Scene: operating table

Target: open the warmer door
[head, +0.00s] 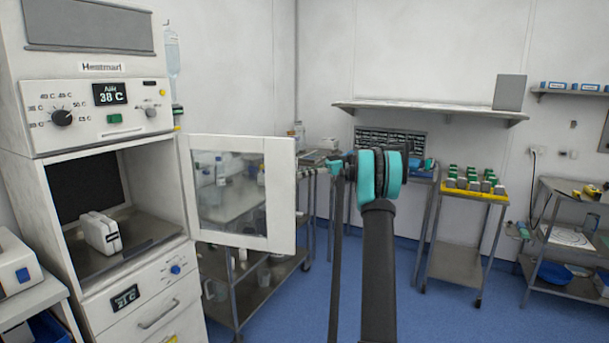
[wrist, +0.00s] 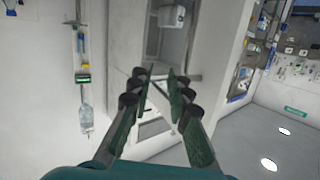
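The warmer (head: 95,85) stands at the left of the head view with its display reading 38 C. Its white-framed glass door (head: 284,195) stands swung out to the right, and the compartment (head: 140,228) is uncovered. A white box (head: 100,232) sits inside. White framed panels lie beyond the fingertips; which is the door I cannot tell.
A trolley with a yellow tray (head: 476,195) and another metal cart (head: 560,285) stand at the right. A drip bag hangs beside the warmer (head: 172,55). Blue floor shows between the carts.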

